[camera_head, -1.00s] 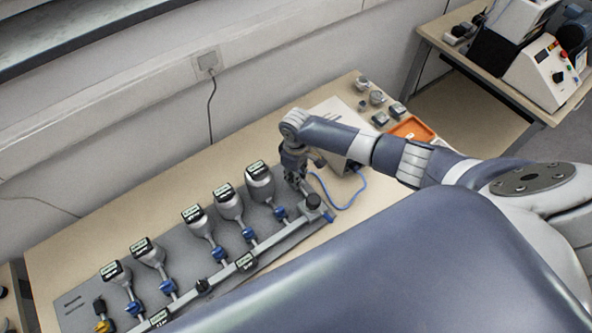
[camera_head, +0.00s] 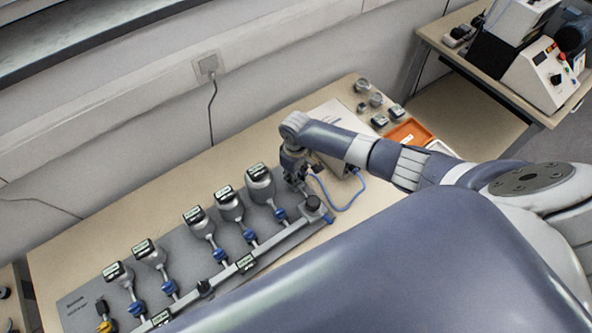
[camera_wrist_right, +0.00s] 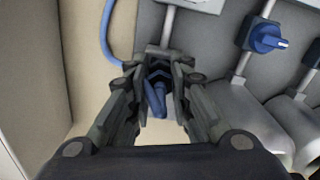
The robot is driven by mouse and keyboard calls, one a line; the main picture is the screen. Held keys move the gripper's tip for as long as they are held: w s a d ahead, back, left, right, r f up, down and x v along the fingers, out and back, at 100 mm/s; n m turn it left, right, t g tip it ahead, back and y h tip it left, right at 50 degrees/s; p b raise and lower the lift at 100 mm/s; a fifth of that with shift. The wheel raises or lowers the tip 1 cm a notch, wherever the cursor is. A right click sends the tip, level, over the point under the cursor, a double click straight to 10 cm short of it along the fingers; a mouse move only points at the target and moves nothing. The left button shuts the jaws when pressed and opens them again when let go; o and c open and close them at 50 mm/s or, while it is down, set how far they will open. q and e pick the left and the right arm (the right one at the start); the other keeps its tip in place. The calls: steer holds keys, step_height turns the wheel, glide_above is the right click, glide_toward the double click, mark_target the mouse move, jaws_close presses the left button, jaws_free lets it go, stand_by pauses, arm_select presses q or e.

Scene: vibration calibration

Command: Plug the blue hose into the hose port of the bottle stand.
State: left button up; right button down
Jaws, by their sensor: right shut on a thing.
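The bottle stand (camera_head: 75,307) is a grey plate with several upturned grey bottles, blue valves and a long rail (camera_head: 283,243). The rail's right end has a black knob and a blue end piece (camera_head: 328,217); I cannot make out the hose port for certain. My right gripper (camera_wrist_right: 158,82) is shut on the blue hose's end (camera_wrist_right: 155,97), which shows between its fingers. In the head view, this gripper (camera_head: 296,178) is at the stand's right end, beside the rightmost bottle. The blue hose (camera_head: 347,206) loops right from it toward a pale box. My left gripper is out of view.
The pale box (camera_head: 326,115) stands behind my right wrist, partly hidden. An orange tray (camera_head: 408,132) and several small metal parts (camera_head: 376,100) lie at the table's far right. A blue valve (camera_wrist_right: 265,38) is close to the gripper in the wrist view.

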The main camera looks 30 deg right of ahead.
steer(key=shift+s+m+p, duration=0.1)
steer(key=shift+m+p, duration=0.75)
steer(key=shift+m, duration=0.65)
steer(key=c, duration=1.4)
jaws_free()
steer(key=shift+o, duration=0.2)
steer(key=shift+r, duration=0.15)
steer(key=shift+r+p, duration=1.2)
steer(key=shift+p, duration=0.2)
steer(key=shift+r+p, duration=0.3)
steer(key=shift+r, duration=0.85)
steer(key=shift+r, duration=0.1)
